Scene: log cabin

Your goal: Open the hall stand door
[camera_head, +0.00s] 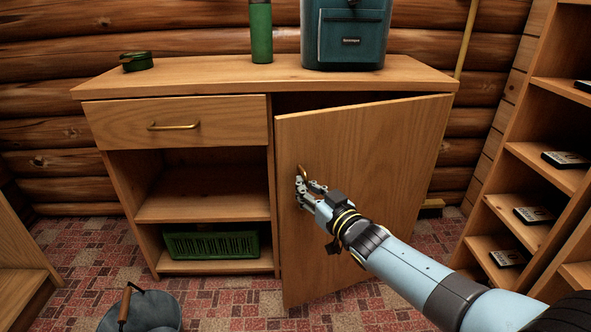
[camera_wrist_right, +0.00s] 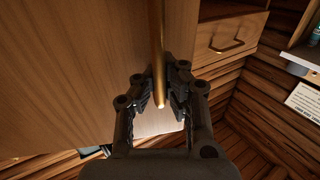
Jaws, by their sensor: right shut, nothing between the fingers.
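The hall stand (camera_head: 272,75) is a wooden cabinet against the log wall. Its door (camera_head: 365,170) is on the right side and stands partly open, its left edge swung out toward me, with a dark gap above its top. The brass door handle (camera_head: 303,170) is near that left edge; in the right wrist view it is a vertical bar (camera_wrist_right: 157,45). My right gripper (camera_head: 308,186) is at the handle, its fingers shut; the wrist view shows the fingers (camera_wrist_right: 160,92) close around the bar's lower end, and I cannot tell whether they touch. My left gripper is out of view.
A drawer (camera_head: 175,122) is shut beside the door, above open shelves with a green crate (camera_head: 211,244). A flask (camera_head: 260,32) and teal backpack (camera_head: 350,35) stand on top. A bucket (camera_head: 142,312) is on the floor at lower left; shelving (camera_head: 535,150) stands at right.

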